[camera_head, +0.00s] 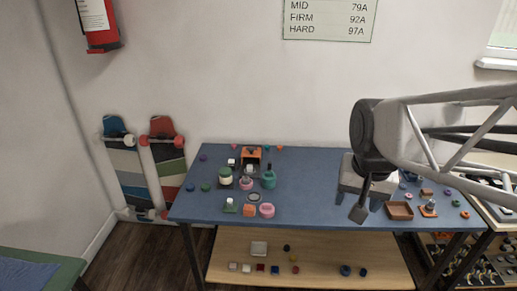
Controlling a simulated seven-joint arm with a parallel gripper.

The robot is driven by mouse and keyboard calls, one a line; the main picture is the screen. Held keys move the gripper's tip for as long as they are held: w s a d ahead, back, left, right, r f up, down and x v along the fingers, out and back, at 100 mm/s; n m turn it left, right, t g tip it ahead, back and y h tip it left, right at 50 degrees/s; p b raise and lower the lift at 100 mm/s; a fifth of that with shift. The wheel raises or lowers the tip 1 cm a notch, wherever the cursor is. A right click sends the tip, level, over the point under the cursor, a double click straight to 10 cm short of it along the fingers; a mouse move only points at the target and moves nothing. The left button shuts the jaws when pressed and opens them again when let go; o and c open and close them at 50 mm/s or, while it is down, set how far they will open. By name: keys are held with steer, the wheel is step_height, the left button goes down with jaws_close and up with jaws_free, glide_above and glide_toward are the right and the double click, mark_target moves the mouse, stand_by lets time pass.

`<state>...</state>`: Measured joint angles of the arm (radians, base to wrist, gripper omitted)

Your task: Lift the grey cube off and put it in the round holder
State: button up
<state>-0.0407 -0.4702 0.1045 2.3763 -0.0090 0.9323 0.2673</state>
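My gripper (362,202) hangs over the right half of the blue table (310,208), apart from the small objects. One finger shows clearly; the gap between fingers is not clear. A small pale grey or white cube (230,201) sits on a green base at the table's front left. Other pale cubes are at the back left (231,161) and in the cluster behind (249,169); I cannot tell which is the grey cube. A flat grey ring (254,197) lies right of the green base and may be the round holder.
An orange block (249,210), a pink round piece (267,210) and a teal pot (268,180) stand close together on the left. A brown tray (399,210) is at the right. The table's middle is clear. A wooden shelf (330,270) below holds small blocks.

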steer(key=w+a+m, duration=0.2)
steer(key=w+a, duration=0.1)
steer(key=w, duration=0.5)
steer(key=w+a+m, duration=0.2)
steer(key=w, duration=0.7)
steer(key=m+g, duration=0.2)
steer(key=m, duration=0.7)
glide_above(246, 178)
step_height(246, 178, down, 28)
steer(key=shift+s+d+r, duration=0.1)
steer(key=shift+s, duration=0.05)
steer(key=shift+m, duration=0.3)
steer(key=shift+f, duration=0.3)
steer(key=shift+f, duration=1.15)
steer(key=shift+f, duration=0.15)
